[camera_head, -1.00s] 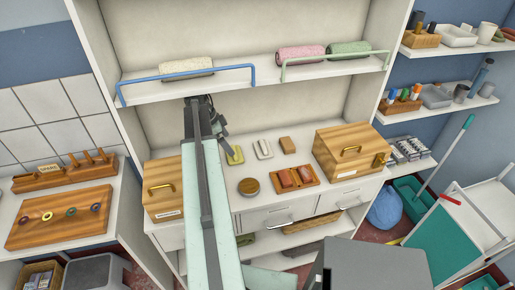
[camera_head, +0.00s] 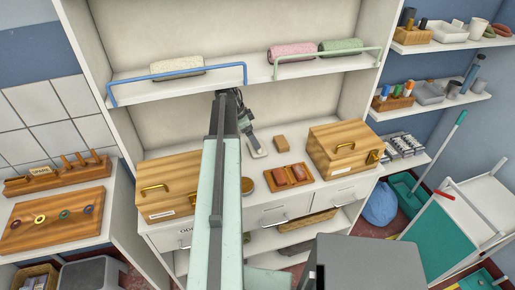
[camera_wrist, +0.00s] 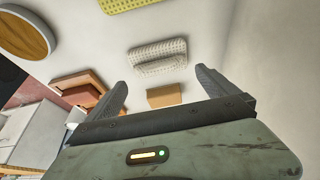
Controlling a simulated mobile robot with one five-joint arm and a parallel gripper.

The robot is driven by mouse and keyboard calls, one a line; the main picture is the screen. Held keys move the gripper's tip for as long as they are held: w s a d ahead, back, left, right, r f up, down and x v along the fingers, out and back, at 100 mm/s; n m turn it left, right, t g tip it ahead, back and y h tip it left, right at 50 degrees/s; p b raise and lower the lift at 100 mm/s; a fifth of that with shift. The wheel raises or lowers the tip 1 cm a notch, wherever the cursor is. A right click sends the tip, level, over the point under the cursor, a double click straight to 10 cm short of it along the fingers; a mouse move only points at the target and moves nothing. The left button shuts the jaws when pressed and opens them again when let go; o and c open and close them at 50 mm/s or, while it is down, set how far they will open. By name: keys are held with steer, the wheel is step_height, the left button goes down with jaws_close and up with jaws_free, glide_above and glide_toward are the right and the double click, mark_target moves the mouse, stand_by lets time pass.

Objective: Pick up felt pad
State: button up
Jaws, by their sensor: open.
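Small items lie on the white counter of the cabinet, and no label shows which is the felt pad. A pale grey-white textured pad with a raised roll (camera_wrist: 158,57) lies just beyond my fingertips in the wrist view; it is partly hidden under my gripper (camera_head: 252,142) in the head view. A tan block (camera_head: 281,143) lies to its right; in the wrist view the block (camera_wrist: 164,95) shows between my fingers. A yellow perforated pad (camera_wrist: 160,9) is at the top of the wrist view. My gripper (camera_wrist: 161,88) is open, empty and above the counter.
Wooden boxes (camera_head: 168,170) (camera_head: 345,147) stand at either side. A shelf with a blue rail (camera_head: 180,73) and rolled towels hangs above.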

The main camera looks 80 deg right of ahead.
steer(key=b+x, duration=0.1)
steer(key=x, duration=0.1)
steer(key=b+x, duration=0.2)
steer(key=x, duration=0.1)
steer(key=shift+w+a, duration=0.1)
steer(key=shift+w, duration=0.15)
steer(key=shift+r, duration=0.15)
steer(key=c, duration=1.4)
steer(key=shift+a+r+p, duration=0.15)
steer(key=shift+r+p, duration=0.1)
steer(key=shift+p, duration=0.1)
steer(key=shift+c, duration=0.2)
steer(key=s+a+r+p, duration=0.3)
steer(key=a, duration=0.3)
steer(key=s+a+r+p, duration=0.3)
steer(key=a+r+p, duration=0.1)
steer(key=a, duration=0.2)
steer(key=shift+a+r+p, duration=0.2)
steer(key=shift+r+p, duration=0.1)
